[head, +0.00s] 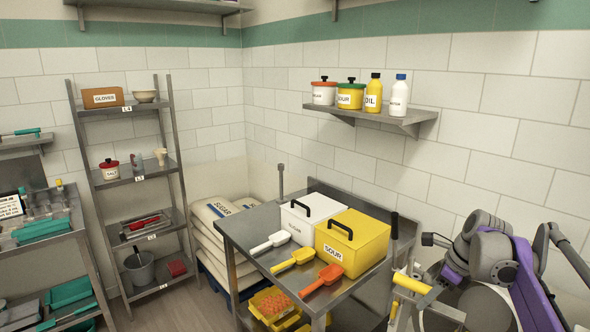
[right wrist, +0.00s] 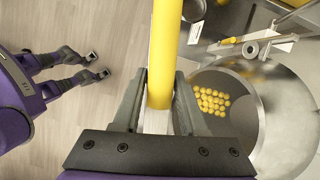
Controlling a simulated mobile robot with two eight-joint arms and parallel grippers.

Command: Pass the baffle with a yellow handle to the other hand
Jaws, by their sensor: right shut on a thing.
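The baffle's yellow handle (head: 411,284) shows at the lower right of the head view. My right gripper (head: 416,292) is shut on it, beside the steel table's right side. In the right wrist view the handle (right wrist: 166,45) runs upright between the two grey fingers of my right gripper (right wrist: 162,85), and they touch it on both sides. I cannot clearly make out the rest of the baffle. I cannot identify my left gripper in either view.
A steel table (head: 262,262) bears a white bin (head: 300,222), a yellow bin (head: 352,243) and several scoops. A round steel vessel (right wrist: 272,120) with yellow pieces inside is right of the handle in the wrist view. Bare floor (right wrist: 115,35) lies to the left.

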